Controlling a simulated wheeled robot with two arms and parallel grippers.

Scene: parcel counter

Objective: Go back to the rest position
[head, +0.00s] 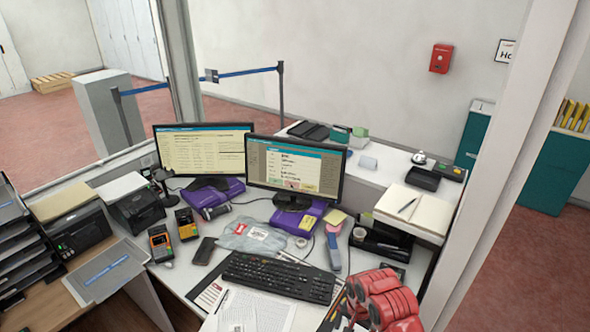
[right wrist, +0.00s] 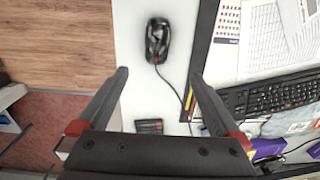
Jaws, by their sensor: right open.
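My right gripper (right wrist: 160,76) shows in the right wrist view. Its two dark fingers with red bases are spread apart and nothing is between the tips. It faces down over the white desk edge, and a black computer mouse (right wrist: 158,40) lies just beyond the fingertips. In the head view a red jointed part of my right arm shows at the bottom right, over the desk's near right part; the fingers cannot be made out there. My left gripper is in neither view.
The desk holds a black keyboard (head: 278,277), two monitors (head: 203,152) (head: 294,170), a grey parcel bag (head: 252,238) and card terminals (head: 160,243). An open notebook (head: 416,210) lies on the raised counter at right. A small dark item (right wrist: 149,126) lies below the mouse.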

